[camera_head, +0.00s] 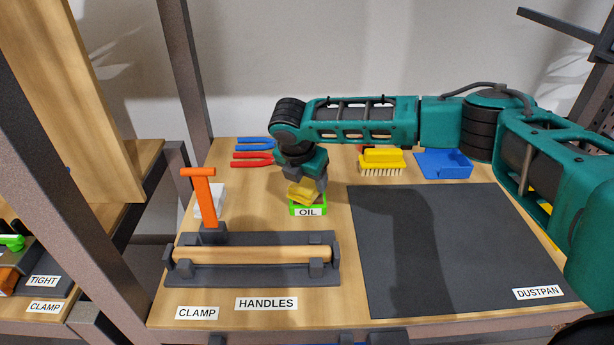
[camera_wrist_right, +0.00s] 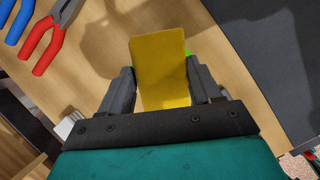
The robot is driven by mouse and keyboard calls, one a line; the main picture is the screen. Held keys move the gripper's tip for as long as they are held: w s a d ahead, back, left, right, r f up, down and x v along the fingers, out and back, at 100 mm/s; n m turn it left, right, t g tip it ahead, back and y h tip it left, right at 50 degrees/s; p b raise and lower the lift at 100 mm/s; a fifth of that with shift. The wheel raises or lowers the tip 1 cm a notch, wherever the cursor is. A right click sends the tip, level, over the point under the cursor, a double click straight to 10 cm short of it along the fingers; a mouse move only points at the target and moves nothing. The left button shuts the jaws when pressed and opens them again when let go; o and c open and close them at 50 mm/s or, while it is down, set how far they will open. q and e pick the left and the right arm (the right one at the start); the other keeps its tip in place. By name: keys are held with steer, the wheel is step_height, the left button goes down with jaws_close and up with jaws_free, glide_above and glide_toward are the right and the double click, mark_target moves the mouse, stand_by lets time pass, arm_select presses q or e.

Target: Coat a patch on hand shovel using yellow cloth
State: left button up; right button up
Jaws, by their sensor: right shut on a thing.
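My right gripper (camera_head: 305,182) is shut on the yellow cloth (camera_head: 302,194), a folded block held just above or in the green oil tray (camera_head: 308,211). I cannot tell whether the cloth touches the oil. In the right wrist view the cloth (camera_wrist_right: 160,65) sits between both fingers, and a bit of green tray (camera_wrist_right: 189,52) shows behind it. A blue scoop-shaped dustpan (camera_head: 445,164), which looks like the hand shovel, lies at the back right, apart from the gripper. My left gripper is not in view.
A dark mat (camera_head: 450,250) labelled DUSTPAN lies bare at the right. A clamp base with a wooden handle (camera_head: 250,254) and an upright orange-handled clamp (camera_head: 203,198) stand at the left. A yellow brush (camera_head: 381,161) and red-handled pliers (camera_head: 252,159) lie behind.

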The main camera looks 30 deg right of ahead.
steer(key=shift+f, duration=0.35)
steer(key=shift+f, duration=0.2)
stand_by(0.6)
